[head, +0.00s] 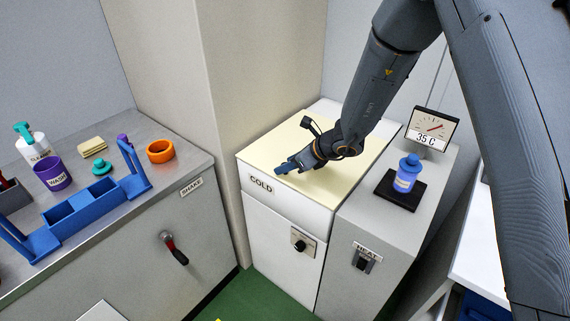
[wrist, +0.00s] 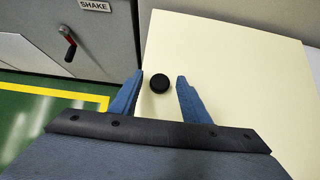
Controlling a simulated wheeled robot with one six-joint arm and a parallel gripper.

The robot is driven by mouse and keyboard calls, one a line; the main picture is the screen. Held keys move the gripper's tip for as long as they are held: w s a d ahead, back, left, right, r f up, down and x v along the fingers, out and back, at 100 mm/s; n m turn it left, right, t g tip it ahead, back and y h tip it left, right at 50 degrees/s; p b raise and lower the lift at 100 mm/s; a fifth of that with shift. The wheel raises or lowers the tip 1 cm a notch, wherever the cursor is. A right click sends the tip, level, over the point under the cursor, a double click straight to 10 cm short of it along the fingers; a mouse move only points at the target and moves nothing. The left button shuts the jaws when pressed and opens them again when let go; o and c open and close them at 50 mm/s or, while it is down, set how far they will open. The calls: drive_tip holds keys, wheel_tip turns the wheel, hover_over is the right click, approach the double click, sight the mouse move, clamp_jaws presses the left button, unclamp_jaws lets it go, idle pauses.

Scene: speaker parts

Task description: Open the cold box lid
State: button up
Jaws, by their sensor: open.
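The cold box (head: 288,206) is a white cabinet labelled COLD. Its flat cream lid (head: 328,187) lies closed on top, and the lid fills much of the wrist view (wrist: 228,60). A round black knob (wrist: 160,83) stands on the lid in the wrist view. In the head view the knob is hidden by my gripper. My gripper (head: 281,171) is over the front left part of the lid. In the wrist view my gripper (wrist: 158,84) is open, with one blue finger on each side of the knob.
The heat unit (head: 372,228) stands right of the cold box, with a blue bottle (head: 408,173) on its black plate and a 35 C display (head: 430,130). The shake bench (head: 150,228) is at left with a blue rack (head: 85,208). A beige pillar (head: 165,70) rises behind.

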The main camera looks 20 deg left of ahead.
drive_tip(key=shift+x, duration=0.85)
clamp_jaws()
drive_tip(key=shift+r, duration=0.15)
